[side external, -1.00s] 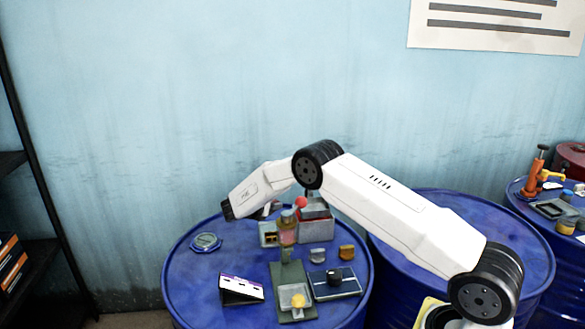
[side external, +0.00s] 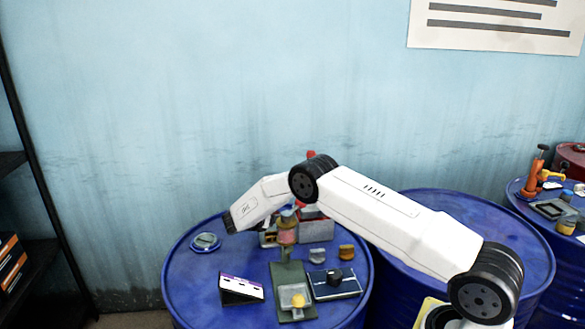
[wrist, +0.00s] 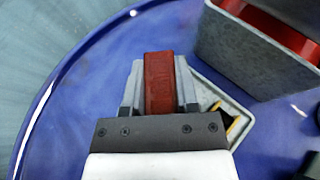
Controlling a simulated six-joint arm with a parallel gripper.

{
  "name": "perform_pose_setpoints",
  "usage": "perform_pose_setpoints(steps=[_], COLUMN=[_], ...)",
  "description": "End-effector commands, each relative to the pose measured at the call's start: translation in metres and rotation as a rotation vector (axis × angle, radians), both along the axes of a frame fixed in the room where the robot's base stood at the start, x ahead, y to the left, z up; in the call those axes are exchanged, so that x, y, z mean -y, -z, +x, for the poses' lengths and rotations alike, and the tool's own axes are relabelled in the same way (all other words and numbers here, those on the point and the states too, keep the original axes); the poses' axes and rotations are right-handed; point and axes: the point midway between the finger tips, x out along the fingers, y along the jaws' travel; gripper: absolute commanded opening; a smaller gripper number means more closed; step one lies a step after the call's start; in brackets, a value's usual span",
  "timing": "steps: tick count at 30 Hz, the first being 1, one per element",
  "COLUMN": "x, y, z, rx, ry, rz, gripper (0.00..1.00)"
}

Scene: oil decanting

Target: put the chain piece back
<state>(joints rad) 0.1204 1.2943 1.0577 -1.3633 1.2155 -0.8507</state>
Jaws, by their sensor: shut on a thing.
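My gripper (wrist: 160,62) is shut on a red oblong piece (wrist: 159,90), one finger on each side. I take this for the chain piece, though no links show. In the wrist view it is over a small pale tray (wrist: 236,108) with a dark, yellow-edged opening. The gripper partly covers the tray, and I cannot tell whether the piece touches it. In the side external view my wrist is low over the back left of the blue drum, and my fingers and the piece are hidden behind it.
A grey box with red inside (wrist: 265,50) stands close at the right of my gripper. The drum's left part is mostly clear.

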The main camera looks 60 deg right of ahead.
Motion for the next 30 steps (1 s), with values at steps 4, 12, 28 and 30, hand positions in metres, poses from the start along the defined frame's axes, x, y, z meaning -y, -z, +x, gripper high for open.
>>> perform_pose_setpoints(steps=[4, 12, 28, 30], x=[0.000, -0.001, -0.002, -0.002], y=[0.004, 0.012, 0.014, 0.013], z=[0.000, -0.001, -0.002, -0.002], rx=[0.000, -0.004, -0.007, -0.007], ry=[0.000, -0.001, -0.001, -0.001], rz=[0.001, 0.005, 0.010, 0.010], gripper=[0.00, 0.00, 0.73, 0.73])
